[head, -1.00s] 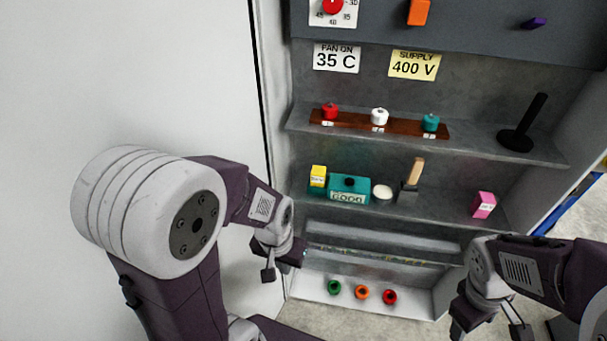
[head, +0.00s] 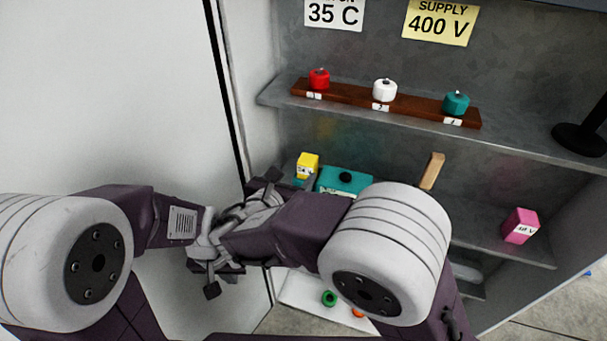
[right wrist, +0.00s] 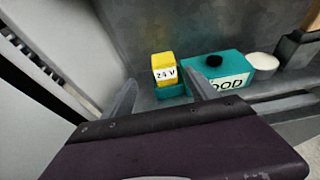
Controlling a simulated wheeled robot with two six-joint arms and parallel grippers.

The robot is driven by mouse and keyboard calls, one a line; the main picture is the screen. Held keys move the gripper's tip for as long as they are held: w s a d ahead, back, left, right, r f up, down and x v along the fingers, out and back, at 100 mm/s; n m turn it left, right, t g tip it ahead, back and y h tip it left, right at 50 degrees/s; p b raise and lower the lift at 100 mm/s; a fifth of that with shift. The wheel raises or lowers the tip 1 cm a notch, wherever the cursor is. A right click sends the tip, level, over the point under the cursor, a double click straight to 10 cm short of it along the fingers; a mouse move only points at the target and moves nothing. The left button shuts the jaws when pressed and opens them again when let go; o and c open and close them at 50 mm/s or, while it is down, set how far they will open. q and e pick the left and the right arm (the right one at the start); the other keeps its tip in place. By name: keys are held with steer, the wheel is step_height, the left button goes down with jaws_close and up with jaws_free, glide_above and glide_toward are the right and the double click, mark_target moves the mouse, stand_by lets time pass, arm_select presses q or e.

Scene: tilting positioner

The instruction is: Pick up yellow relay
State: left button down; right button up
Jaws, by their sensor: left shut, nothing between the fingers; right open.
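The yellow relay (head: 307,164) is a small upright block with a white label. It stands on the middle shelf at the left, in a low teal base. In the right wrist view the yellow relay (right wrist: 163,63) appears between and beyond the two fingers, its label facing me. My right gripper (right wrist: 160,98) is open and empty, close in front of the relay. In the head view my right gripper (head: 286,182) reaches in just left of and before the relay, partly hidden by its own arm. My left gripper (head: 238,267) is shut and empty, lower left, mostly hidden.
A teal box (head: 343,180) with a black knob stands right beside the relay. A white round piece (right wrist: 262,65) and a wooden-handled tool (head: 432,171) stand further right, then a pink block (head: 520,226). The upper shelf (head: 530,142) overhangs. A white cabinet wall is at the left.

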mark_target(305, 165)
steer(key=x, duration=0.4)
steer(key=shift+d, duration=0.2)
steer(key=x, duration=0.3)
steer(key=b+x, duration=0.1)
steer(key=shift+w+d, duration=0.25)
steer(key=shift+d, duration=0.1)
steer(key=shift+w, duration=0.4)
steer(key=shift+s, duration=0.1)
steer(key=c, duration=0.3)
jaws_close()
step_height(305, 165, up, 5)
steer(key=shift+f+p, duration=0.1)
steer(key=shift+p, duration=0.7)
steer(key=s+d+r, duration=0.6)
steer(key=s+d, duration=0.1)
steer(key=d, duration=0.1)
steer(key=shift+s+d+p, duration=0.4)
